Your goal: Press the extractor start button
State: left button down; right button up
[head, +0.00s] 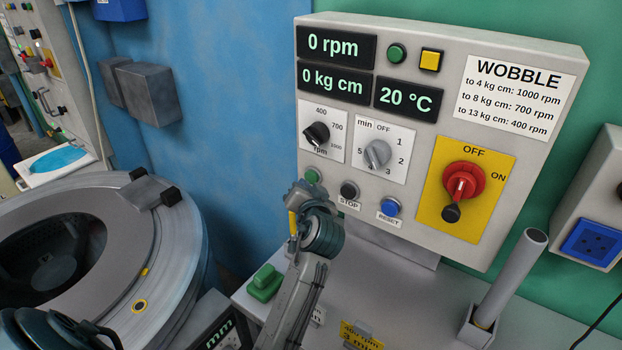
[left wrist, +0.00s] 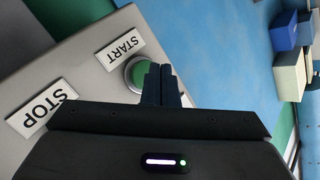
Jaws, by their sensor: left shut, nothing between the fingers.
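The start button is a green round button (head: 313,176) at the lower left of the grey control panel (head: 470,235). In the left wrist view the green button (left wrist: 137,74) sits beside a white START label (left wrist: 121,48). My left gripper (head: 301,192) is shut and empty, in front of the panel just below the green button. In the left wrist view its dark fingertips (left wrist: 160,82) overlap the button's edge. Whether they touch it cannot be told. In the head view the START label is hidden behind the gripper.
A black stop button (head: 349,190) and a blue reset button (head: 390,207) are to the right of the green one. A red rotary switch (head: 463,182) on yellow is farther right. A round drum machine (head: 180,275) stands at the left. A green block (head: 265,282) lies below the panel.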

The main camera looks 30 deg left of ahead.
pick_arm(q)
jog(key=shift+w, duration=0.1)
dwell(0.7)
jog(key=shift+w, duration=0.25)
jog(key=shift+w, duration=0.4)
dwell(0.7)
jog(key=shift+s, duration=0.1)
jog(key=shift+s+a+p, duration=0.1)
jog(key=shift+s+p, duration=0.2)
jog(key=shift+s, duration=0.45)
jog(key=shift+s+a+p, duration=0.2)
jog(key=shift+s+p, duration=0.4)
jog(key=shift+s, duration=1.85)
